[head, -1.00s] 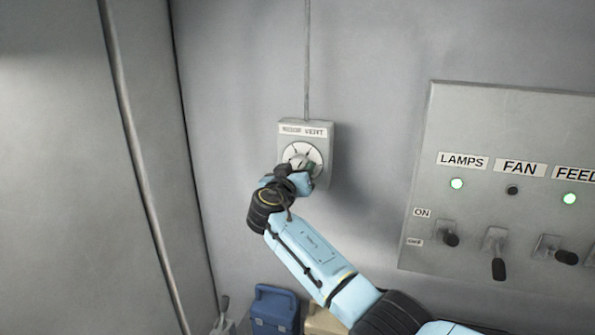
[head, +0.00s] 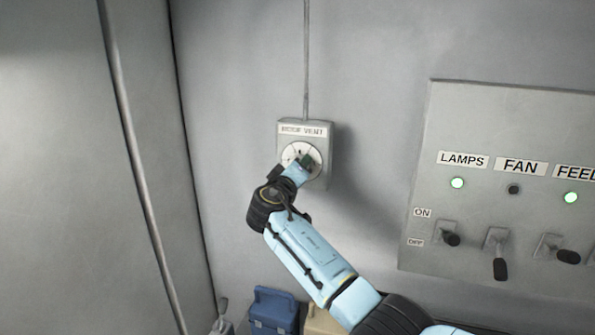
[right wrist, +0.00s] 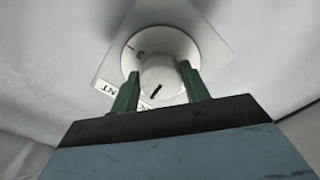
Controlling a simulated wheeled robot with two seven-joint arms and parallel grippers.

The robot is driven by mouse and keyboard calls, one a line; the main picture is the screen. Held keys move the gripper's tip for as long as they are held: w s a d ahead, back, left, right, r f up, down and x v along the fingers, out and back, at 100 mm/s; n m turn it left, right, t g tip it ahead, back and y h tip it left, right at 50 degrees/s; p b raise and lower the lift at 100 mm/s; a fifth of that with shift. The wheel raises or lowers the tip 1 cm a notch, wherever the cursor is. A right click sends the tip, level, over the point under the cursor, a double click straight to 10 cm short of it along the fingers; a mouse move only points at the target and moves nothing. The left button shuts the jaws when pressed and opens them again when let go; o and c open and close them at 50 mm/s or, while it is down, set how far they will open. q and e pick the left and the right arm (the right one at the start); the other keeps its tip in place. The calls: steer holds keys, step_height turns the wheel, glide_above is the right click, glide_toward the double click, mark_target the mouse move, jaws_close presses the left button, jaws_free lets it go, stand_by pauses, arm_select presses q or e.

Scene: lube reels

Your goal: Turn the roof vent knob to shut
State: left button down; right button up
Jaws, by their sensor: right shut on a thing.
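The roof vent box (head: 320,180) is a grey box on the back wall with a "ROOF VENT" label (head: 303,130) and a round white dial (head: 290,153). My right gripper (head: 304,160) reaches the dial from below and covers much of it. In the right wrist view the pale round knob (right wrist: 160,78) with a dark pointer mark sits between the two green fingers of my right gripper (right wrist: 160,92), which is shut on it. The white dial plate (right wrist: 135,52) shows behind the knob. The dial's markings are too small to read. My left gripper is not in view.
A switch panel (head: 450,120) stands to the right, with LAMPS, FAN and FEED labels, levers and lights; the LAMPS and FEED lights are green, the FAN light is dark. A blue container (head: 273,310) is below. A conduit (head: 306,60) runs up from the box.

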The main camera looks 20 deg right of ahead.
steer(key=shift+r+n+p, duration=0.15)
steer(key=shift+n+p, duration=1.3)
steer(key=shift+n, duration=2.65)
steer(key=shift+r+n+p, duration=0.15)
steer(key=shift+n+p, duration=1.25)
steer(key=shift+n, duration=2.7)
steer(key=o, duration=1)
steer(key=b+v, duration=0.2)
steer(key=v, duration=1.1)
steer(key=shift+s+a, duration=0.15)
